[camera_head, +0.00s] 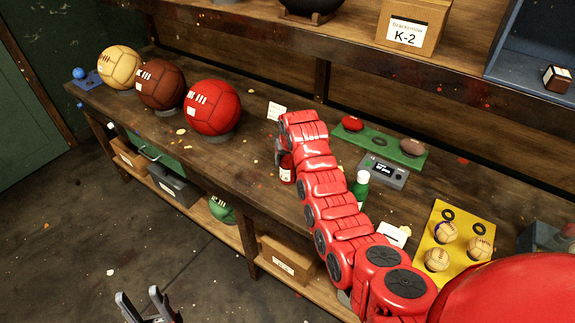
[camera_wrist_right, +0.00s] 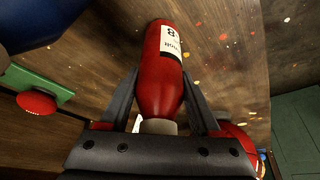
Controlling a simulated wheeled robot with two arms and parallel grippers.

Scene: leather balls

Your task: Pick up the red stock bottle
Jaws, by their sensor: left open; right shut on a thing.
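The red stock bottle (camera_head: 287,168) stands at the workbench, partly hidden behind my red right arm in the head view. In the right wrist view the bottle (camera_wrist_right: 162,75) has a white label and a pale cap, and it lies between the two dark fingers. My right gripper (camera_wrist_right: 160,92) is shut on it. In the head view this gripper (camera_head: 281,150) is mostly covered by the arm. I cannot tell whether the bottle's base touches the bench. My left gripper (camera_head: 146,305) is open and empty, low over the floor at the bottom edge.
A red ball (camera_head: 212,107), a brown ball (camera_head: 160,84) and a tan ball (camera_head: 119,67) stand left on the workbench (camera_head: 245,165). A green bottle (camera_head: 361,187) stands close right of my arm. A yellow tray (camera_head: 442,212) holds small balls. A shelf with a K-2 box (camera_head: 412,27) overhangs behind.

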